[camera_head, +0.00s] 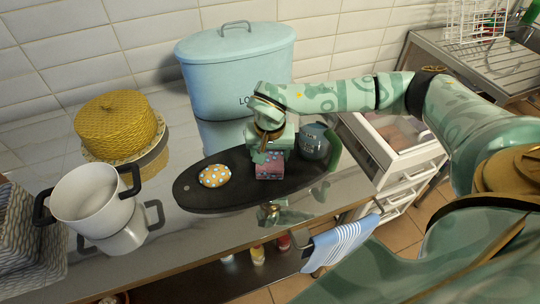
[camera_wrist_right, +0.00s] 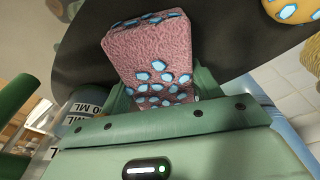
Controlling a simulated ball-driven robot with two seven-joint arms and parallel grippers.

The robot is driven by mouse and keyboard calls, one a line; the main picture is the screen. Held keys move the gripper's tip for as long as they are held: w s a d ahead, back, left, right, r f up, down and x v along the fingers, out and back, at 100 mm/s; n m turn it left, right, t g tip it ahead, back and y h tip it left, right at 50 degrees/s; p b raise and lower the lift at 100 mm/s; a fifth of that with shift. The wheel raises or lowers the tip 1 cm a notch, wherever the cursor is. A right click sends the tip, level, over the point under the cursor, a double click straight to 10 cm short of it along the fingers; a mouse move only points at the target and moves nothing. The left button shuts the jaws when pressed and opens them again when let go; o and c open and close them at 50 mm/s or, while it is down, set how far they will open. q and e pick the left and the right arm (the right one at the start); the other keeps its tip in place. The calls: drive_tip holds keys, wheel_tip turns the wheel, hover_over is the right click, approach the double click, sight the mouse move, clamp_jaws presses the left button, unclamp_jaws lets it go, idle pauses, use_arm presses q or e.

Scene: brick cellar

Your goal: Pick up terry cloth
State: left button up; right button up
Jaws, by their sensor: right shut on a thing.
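A pink block-shaped cloth with blue spots and a rough, terry-like surface (camera_head: 269,170) is at the black oval board (camera_head: 215,198). My right gripper (camera_head: 268,155) reaches down over the board and is shut on this pink cloth. In the right wrist view the cloth (camera_wrist_right: 150,62) stands out between the fingers, with the dark board behind it. I cannot tell whether the cloth still touches the board. My left gripper is not in view.
A round orange spotted thing (camera_head: 214,176) and a glass jug (camera_head: 314,142) are on the board. Behind stands a blue bin (camera_head: 235,75). A yellow woven container (camera_head: 116,128) and white pot (camera_head: 92,195) are left. A striped towel (camera_head: 340,243) hangs in front.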

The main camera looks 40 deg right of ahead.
sight(270, 152)
drive_tip(key=shift+r, duration=0.55)
wheel_tip(270, 152, up, 3)
drive_tip(key=shift+w+f+p, duration=0.1)
drive_tip(key=shift+f+p, duration=0.05)
drive_tip(key=shift+p, duration=0.55)
drive_tip(key=s+r, duration=0.1)
drive_tip(key=r, duration=0.1)
drive_tip(key=s+a+r+p, duration=0.1)
drive_tip(key=s+r, duration=0.1)
drive_tip(key=s+a+r+p, duration=0.1)
drive_tip(key=s+r, duration=0.1)
drive_tip(key=shift+a+r, duration=0.1)
drive_tip(key=s+a+r+p, duration=0.1)
drive_tip(key=s+a+r, duration=0.2)
drive_tip(key=s, duration=0.5)
drive_tip(key=shift+a, duration=0.4)
drive_tip(key=shift+w, duration=0.1)
